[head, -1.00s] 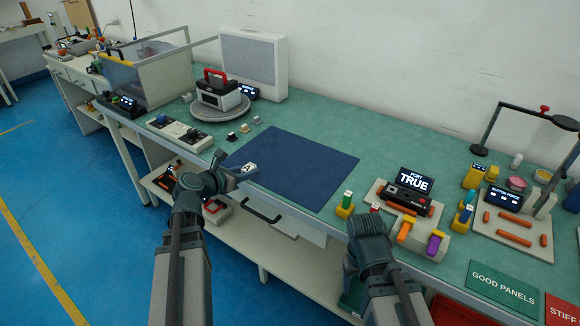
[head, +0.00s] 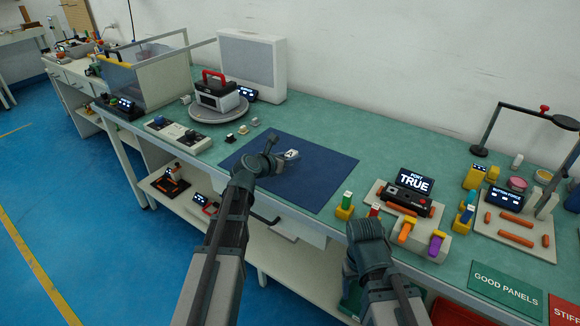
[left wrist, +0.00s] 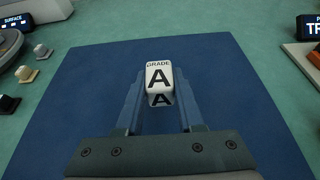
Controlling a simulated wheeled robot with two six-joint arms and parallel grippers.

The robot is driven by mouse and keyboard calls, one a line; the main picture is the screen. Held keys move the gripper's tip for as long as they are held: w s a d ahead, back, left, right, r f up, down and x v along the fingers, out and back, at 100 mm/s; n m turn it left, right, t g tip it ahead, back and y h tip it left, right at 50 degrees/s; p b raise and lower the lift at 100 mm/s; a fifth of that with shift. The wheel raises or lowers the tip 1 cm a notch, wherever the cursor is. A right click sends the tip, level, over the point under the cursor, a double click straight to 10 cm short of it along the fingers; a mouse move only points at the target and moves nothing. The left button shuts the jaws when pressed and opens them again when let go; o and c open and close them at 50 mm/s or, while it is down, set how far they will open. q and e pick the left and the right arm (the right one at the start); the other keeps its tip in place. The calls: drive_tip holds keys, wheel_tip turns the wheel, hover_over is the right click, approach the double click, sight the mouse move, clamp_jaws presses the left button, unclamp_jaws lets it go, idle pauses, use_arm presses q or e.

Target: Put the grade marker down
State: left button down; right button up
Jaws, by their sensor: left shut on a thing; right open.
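The grade marker (head: 291,154) is a small white block with a black letter A. In the left wrist view the marker (left wrist: 159,82) reads "GRADE A" and sits between the fingertips of my left gripper (left wrist: 160,100), which is shut on it. My left gripper (head: 278,160) is over the dark blue mat (head: 320,175), near its middle. I cannot tell whether the marker touches the mat. My right gripper (head: 366,232) is at the table's front edge, near the green and red-topped pieces; its fingertips are hidden in the head view.
The mat around the marker is bare. Small knobs (head: 243,130) stand at the mat's upper left, and a turntable (head: 217,112) with a red-handled box is behind them. A "PORT TRUE" display (head: 416,182) and tester block stand to the right.

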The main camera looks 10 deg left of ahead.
sight(290, 172)
use_arm(q)
drive_tip(key=shift+f+b, duration=1.85)
drive_tip(key=shift+r, duration=0.15)
drive_tip(key=c, duration=0.5)
unclamp_jaws()
drive_tip(key=p+v, duration=0.5)
drive_tip(key=v, duration=0.7)
